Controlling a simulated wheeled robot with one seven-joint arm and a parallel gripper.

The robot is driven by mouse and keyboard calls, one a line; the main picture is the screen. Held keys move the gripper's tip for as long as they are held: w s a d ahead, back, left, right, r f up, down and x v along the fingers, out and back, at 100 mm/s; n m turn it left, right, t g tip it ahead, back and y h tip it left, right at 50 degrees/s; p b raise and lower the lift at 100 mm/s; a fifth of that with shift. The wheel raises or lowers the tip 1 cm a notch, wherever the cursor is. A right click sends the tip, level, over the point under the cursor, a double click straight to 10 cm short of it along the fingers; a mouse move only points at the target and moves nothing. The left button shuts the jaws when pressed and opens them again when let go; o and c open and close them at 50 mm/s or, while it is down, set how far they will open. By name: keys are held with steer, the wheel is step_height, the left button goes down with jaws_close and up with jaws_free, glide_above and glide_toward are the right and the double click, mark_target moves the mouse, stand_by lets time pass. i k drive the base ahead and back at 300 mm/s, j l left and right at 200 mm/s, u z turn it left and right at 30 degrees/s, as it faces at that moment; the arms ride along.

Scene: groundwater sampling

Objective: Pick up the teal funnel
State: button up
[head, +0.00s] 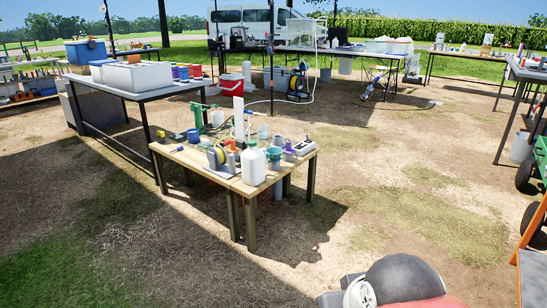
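A small teal item (274,155), which looks like the teal funnel, sits on the right part of the small wooden table (205,165). It is just right of a white jug (253,164), which stands close beside it. It is too small in the picture to tell its full shape or which way up it is. My gripper is not in view. Only a rounded red and grey part of my own body shows at the bottom right.
Bottles, a purple-topped container (289,149) and a handheld meter (303,146) crowd the wooden table. A longer table (150,88) with white boxes (138,75) stands behind left. An orange frame (534,255) is at the right edge. Open ground lies in front.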

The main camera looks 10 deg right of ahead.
mark_target(272, 154)
steer(key=i+u, duration=0.25)
steer(key=i, duration=2.4)
